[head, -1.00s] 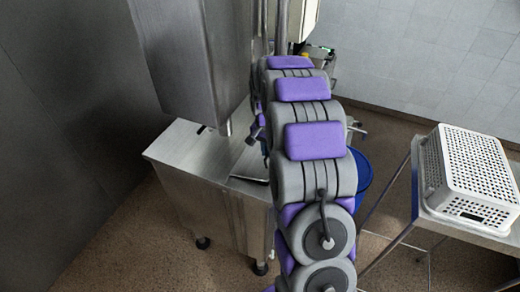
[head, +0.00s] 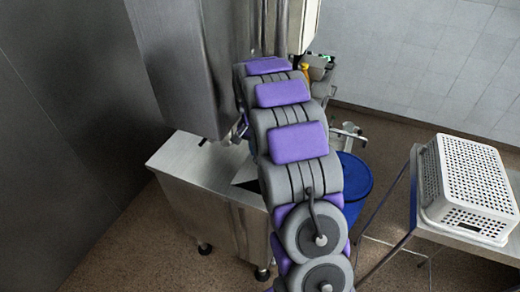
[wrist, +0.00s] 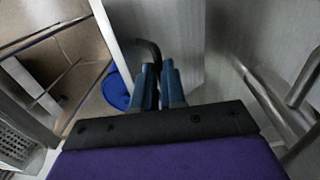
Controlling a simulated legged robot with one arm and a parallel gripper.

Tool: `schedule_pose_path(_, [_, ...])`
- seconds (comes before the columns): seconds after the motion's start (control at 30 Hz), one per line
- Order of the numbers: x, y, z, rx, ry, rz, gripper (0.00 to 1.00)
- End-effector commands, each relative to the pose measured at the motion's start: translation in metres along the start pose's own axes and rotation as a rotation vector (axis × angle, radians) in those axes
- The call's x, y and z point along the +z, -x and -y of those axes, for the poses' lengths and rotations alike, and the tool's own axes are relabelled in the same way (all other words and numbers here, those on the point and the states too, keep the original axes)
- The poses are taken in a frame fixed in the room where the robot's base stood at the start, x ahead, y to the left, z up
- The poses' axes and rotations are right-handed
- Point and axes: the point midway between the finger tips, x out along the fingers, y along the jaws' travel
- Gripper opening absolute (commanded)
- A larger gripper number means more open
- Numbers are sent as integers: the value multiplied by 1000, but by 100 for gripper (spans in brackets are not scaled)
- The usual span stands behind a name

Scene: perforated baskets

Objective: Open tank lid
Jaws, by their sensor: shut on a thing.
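The steel tank (head: 180,65) stands at the upper left in the head view, above a steel base cabinet (head: 205,180). My gripper (wrist: 160,72) shows in the wrist view with its two blue fingers close together. It is shut on a dark, bent handle (wrist: 151,50) that rises between the fingertips. The handle is in front of a grey metal panel (wrist: 180,35); I cannot tell for sure whether this panel is the lid. In the head view my arm hides the gripper and the handle.
A blue bin (head: 354,178) is on the floor right of my arm. A white perforated basket (head: 470,175) sits on a steel table (head: 425,226) at the right. Metal pipes (wrist: 275,100) run along the right of the wrist view. Brown floor is clear at the lower left.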

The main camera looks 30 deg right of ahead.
Motion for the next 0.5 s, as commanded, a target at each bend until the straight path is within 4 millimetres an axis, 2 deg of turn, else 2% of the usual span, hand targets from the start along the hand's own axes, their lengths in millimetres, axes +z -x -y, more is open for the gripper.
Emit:
schedule_pose_path(0.2, [3, -4, 4, -2, 4, 5, 0])
schedule_pose_path(0.23, [4, -4, 4, -2, 4, 6, 11])
schedule_pose_path(0.5, [2, -2, 0, -4, 2, 4, 36])
